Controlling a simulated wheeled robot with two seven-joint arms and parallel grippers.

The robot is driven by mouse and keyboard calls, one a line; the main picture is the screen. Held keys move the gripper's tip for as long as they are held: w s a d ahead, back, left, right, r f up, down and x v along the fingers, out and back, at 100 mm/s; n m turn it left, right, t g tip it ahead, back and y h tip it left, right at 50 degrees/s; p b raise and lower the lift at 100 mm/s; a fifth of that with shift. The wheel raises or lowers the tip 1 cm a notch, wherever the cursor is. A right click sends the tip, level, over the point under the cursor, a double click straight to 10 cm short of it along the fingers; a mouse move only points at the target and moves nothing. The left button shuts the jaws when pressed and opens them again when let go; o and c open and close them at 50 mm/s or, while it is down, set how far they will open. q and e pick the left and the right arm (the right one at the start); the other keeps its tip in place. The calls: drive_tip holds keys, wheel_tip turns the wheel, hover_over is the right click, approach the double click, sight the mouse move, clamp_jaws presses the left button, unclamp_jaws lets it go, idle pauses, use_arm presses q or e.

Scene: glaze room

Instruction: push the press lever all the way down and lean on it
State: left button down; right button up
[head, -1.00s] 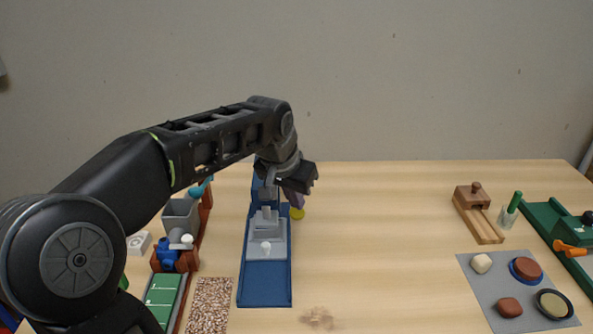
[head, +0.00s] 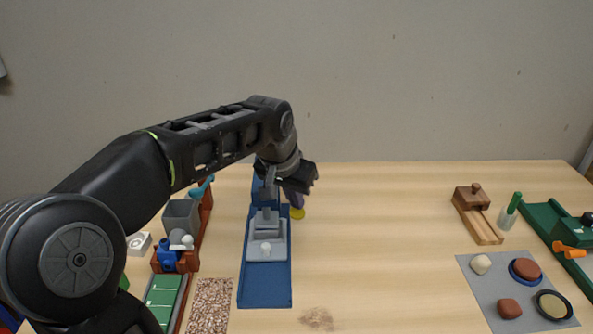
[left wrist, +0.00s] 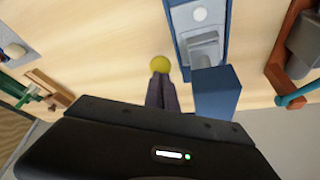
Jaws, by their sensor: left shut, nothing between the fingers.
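The press has a blue base (head: 265,291) with grey parts (head: 267,247) on it and a blue column at its far end. The blue column (left wrist: 217,92) also shows in the left wrist view. A yellow knob (head: 298,214), likely the lever's end, is just right of the column; it also shows in the left wrist view (left wrist: 160,63). My left gripper (head: 296,205) is shut and empty, with its fingertips (left wrist: 160,76) at the knob. I cannot tell whether they press on it. The lever's arm is mostly hidden. My right gripper is out of view.
Left of the press stand a grey hopper (head: 181,216) on a brown frame and a pebbled mat (head: 209,306). A wooden block device (head: 472,198), a grey mat (head: 480,289) with small pieces and a green device (head: 543,215) are at the right. The middle table is mostly clear.

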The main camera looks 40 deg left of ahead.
use_arm(q)
wheel_tip(320, 180, up, 5)
drive_tip(key=p, duration=0.3)
drive_tip(key=shift+w+f, duration=0.1)
drive_tip(key=shift+r+p, duration=1.85)
drive_tip(key=shift+r, duration=0.5)
drive_tip(key=shift+r+p, duration=1.95)
drive_tip(key=shift+r, duration=0.5)
